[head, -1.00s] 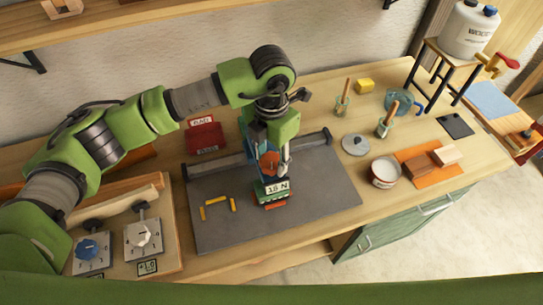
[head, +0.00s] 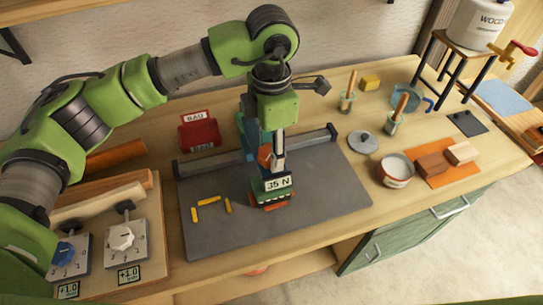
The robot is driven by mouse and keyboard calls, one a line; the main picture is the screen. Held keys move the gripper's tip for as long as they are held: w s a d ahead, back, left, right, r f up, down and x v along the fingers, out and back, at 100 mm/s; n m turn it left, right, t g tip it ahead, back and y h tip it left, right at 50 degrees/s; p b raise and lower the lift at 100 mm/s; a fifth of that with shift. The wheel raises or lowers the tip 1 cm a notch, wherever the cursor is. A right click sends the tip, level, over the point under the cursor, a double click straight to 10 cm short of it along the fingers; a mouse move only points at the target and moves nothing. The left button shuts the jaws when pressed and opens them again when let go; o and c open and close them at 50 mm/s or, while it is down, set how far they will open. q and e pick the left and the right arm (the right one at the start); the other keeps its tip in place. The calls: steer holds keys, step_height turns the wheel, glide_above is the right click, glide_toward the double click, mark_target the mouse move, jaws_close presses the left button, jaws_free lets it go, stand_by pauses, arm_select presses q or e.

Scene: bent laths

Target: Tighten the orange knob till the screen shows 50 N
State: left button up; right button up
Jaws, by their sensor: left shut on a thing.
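The orange knob (head: 264,156) sits on top of a green clamp-like device on the grey work mat (head: 320,215). My left gripper (head: 271,152) comes down from above and is shut on the knob, hiding part of it. The screen (head: 278,183) on the front of the device below reads 35 N. Under the screen are dark teeth and an orange-red base edge, close to the mat. My right gripper is not in view.
A board with two dials (head: 122,237) stands at the left. The mat's right part is clear.

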arm_select(q)
steer(key=shift+m+b, duration=0.3)
steer(key=shift+b, duration=0.05)
steer(key=o, duration=1.1)
steer(key=shift+r, duration=0.1)
step_height(320, 180, up, 12)
